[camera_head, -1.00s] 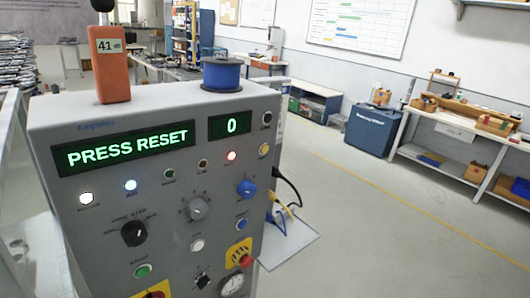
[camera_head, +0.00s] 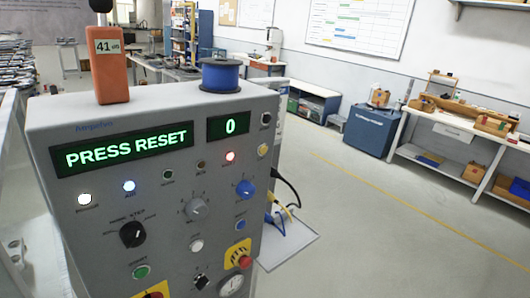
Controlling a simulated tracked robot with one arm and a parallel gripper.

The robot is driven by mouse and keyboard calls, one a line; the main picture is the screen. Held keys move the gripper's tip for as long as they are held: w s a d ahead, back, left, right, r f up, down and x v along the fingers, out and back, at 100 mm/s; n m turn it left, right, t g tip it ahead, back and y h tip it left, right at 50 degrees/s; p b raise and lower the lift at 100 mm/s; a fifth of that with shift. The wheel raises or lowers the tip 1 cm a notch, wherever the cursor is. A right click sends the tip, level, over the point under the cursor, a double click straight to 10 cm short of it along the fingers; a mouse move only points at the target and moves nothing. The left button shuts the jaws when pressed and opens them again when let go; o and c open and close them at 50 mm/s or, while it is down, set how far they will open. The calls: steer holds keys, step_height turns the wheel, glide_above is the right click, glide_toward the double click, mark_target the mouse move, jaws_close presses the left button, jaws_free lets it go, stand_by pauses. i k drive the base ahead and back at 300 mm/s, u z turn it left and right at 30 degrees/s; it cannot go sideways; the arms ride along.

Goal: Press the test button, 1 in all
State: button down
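A grey test console (camera_head: 100,205) fills the left half of the head view. Its display (camera_head: 122,147) reads "PRESS RESET" and a small counter (camera_head: 230,125) reads 0. Round controls on its face include a green button (camera_head: 141,272), a white button (camera_head: 196,246), a blue button (camera_head: 240,225), a yellow button (camera_head: 263,150) and a black button (camera_head: 266,119). A red button (camera_head: 245,262) sits on a yellow plate. The small labels are too blurred to tell which is the test button. My gripper is not in view.
An orange meter (camera_head: 110,72) marked 41 and a blue spool (camera_head: 221,76) stand on the console. Cables and a white sheet (camera_head: 288,243) lie at its right. Open floor (camera_head: 385,240) extends right, toward a blue cabinet (camera_head: 371,130) and workbench (camera_head: 445,122).

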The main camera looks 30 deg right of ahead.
mark_target(263, 149)
steer(key=k, duration=0.6)
steer(key=z, duration=0.2)
steer(key=i, duration=1.15)
steer(key=z, duration=0.5)
